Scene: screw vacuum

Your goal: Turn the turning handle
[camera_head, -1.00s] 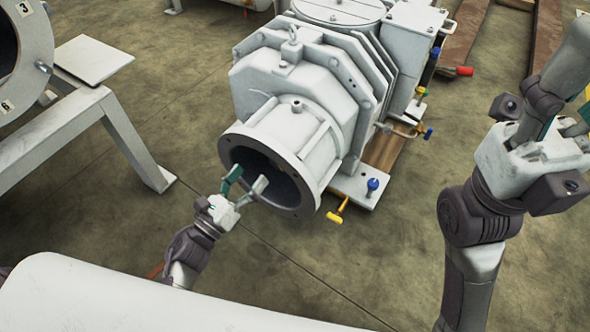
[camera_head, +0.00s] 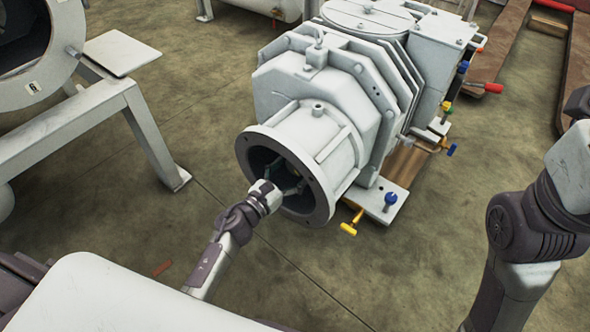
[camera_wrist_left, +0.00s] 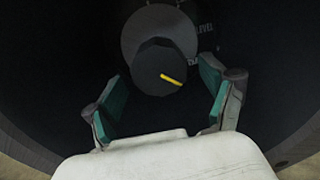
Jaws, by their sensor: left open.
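The turning handle (camera_wrist_left: 158,66) shows in the left wrist view as a dark round knob with a yellow mark, set on a grey dial with lettering. It sits deep inside the round opening of the grey machine (camera_head: 325,145). My left gripper (camera_wrist_left: 161,88) is open, its two teal-padded fingers spread left and right of the knob in the picture and apart from it. In the head view my left gripper (camera_head: 288,186) reaches into the opening, its fingers partly hidden in shadow. The handle is hidden in the head view. My right gripper's fingers are outside the picture.
The flange rim (camera_head: 248,160) surrounds my left gripper closely. A yellow valve handle (camera_head: 351,223) and a blue knob (camera_head: 391,200) stand low beside the machine. A grey metal stand (camera_head: 150,140) is at the left.

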